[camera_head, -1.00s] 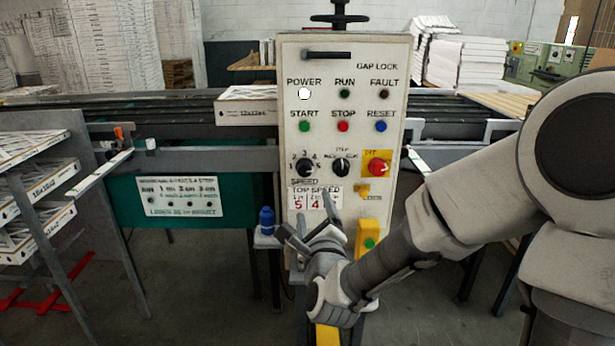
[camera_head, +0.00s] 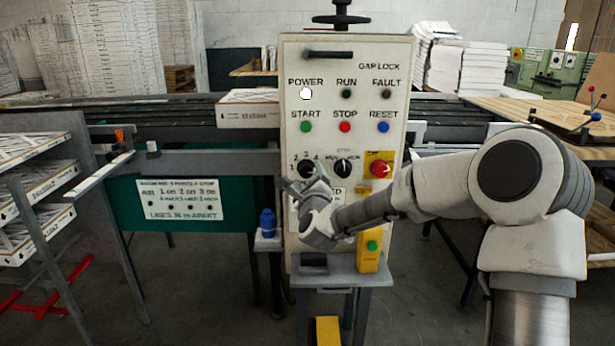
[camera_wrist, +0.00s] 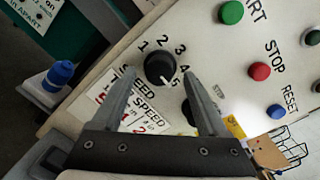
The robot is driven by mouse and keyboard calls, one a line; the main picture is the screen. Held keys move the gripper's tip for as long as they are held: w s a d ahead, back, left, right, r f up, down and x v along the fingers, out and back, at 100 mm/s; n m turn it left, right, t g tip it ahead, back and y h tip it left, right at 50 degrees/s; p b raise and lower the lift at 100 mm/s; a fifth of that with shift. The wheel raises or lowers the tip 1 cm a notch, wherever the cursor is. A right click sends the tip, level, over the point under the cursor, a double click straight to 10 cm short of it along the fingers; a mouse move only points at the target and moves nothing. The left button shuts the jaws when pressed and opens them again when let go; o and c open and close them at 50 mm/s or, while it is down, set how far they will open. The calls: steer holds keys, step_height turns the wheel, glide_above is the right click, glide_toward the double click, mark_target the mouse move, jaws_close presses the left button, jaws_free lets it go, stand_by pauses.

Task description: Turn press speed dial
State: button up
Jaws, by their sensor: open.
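The black press speed dial (camera_head: 306,168) sits on the left of the pale control panel (camera_head: 295,80), below the green START button. In the wrist view the dial (camera_wrist: 159,68) has numbers around it, and its white pointer mark is at the lower right, near the 5. My gripper (camera_head: 301,187) is just in front of the panel at the dial's lower edge and hides part of the SPEED labels. In the wrist view my gripper (camera_wrist: 158,80) is open, with one finger on each side of the dial. I cannot tell whether either finger touches it.
A second black selector (camera_head: 343,168) and a red emergency button (camera_head: 379,169) are to the right of the dial. The STOP button (camera_wrist: 259,71) is close by. A yellow box (camera_head: 369,250) hangs low on the panel. A blue bottle (camera_head: 267,222) stands at the left.

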steer(key=shift+w+a, duration=0.1)
steer(key=shift+w, duration=0.6)
steer(key=shift+c, duration=0.2)
jaws_close()
